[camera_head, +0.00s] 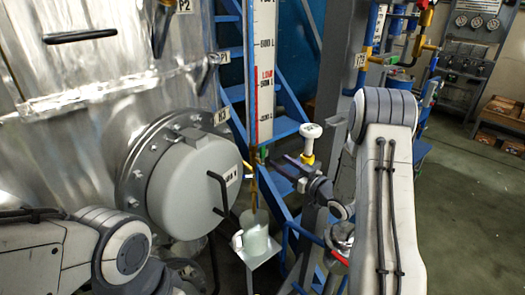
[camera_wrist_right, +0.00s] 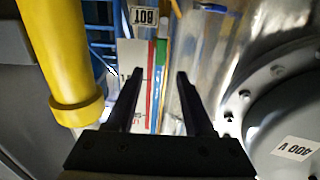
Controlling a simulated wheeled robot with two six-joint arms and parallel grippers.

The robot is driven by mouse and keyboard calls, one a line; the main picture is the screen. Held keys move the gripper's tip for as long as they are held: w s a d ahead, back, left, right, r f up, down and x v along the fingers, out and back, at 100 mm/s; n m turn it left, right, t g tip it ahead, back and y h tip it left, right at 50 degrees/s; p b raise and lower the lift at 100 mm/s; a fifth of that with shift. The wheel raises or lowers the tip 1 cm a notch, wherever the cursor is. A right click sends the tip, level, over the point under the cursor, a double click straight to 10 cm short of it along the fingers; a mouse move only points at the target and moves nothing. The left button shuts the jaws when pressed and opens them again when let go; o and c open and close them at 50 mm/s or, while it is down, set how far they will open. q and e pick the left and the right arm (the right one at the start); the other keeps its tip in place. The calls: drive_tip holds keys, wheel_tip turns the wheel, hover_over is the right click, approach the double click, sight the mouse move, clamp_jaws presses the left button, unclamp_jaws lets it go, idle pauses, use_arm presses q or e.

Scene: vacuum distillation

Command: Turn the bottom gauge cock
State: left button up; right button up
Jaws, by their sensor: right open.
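The level gauge board (camera_head: 263,70), white with a red band and volume marks, stands upright beside the steel vessel. At its lower end is a brass-coloured fitting (camera_head: 254,183); I cannot make out the cock's handle clearly. My right gripper (camera_head: 284,166) is just right of the board's lower end, open and apart from the fitting in this view. In the right wrist view my right gripper's fingers (camera_wrist_right: 159,75) are spread with the gauge board (camera_wrist_right: 132,62) and its red and green strips behind the gap. A tag reading BOT (camera_wrist_right: 143,16) shows upside down above. My left gripper is out of view.
The vessel's round flanged cover (camera_head: 190,185) is left, a pale beaker (camera_head: 255,235) below. Blue stairs (camera_head: 231,60) stand behind.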

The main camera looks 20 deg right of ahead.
sight(264, 151)
drive_tip(key=p+x, duration=0.2)
drive_tip(key=x, duration=0.7)
drive_tip(key=shift+w+a, duration=0.15)
drive_tip(key=shift+w, duration=0.2)
clamp_jaws()
idle(0.9)
